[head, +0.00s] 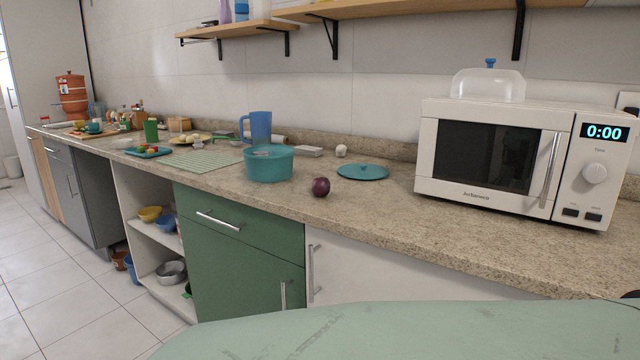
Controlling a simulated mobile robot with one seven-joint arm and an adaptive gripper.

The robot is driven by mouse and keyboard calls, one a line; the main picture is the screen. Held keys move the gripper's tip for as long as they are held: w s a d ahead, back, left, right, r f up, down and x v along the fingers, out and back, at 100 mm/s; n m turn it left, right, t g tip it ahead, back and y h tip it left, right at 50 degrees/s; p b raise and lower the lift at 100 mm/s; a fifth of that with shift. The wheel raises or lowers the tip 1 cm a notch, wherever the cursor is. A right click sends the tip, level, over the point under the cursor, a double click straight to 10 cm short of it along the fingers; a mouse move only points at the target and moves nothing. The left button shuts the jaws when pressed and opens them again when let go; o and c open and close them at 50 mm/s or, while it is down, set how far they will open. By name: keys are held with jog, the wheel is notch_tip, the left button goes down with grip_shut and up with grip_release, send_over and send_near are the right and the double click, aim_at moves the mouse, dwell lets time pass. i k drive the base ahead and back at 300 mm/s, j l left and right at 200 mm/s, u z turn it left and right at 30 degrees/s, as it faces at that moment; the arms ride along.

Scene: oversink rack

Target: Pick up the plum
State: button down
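A dark purple plum (321,187) sits on the speckled stone counter (400,222) near its front edge. It is right of a teal pot (268,164) and in front of a flat teal lid (362,172), apart from both. My gripper is not in the head view.
A white microwave (495,160) with a clear dome on top stands at the right. A blue pitcher (257,128) is behind the pot, and a small white garlic-like item (341,150) lies near the wall. A green surface (420,332) fills the bottom front. Counter around the plum is clear.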

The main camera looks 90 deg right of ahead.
aim_at(321, 185)
jog(key=z, duration=2.55)
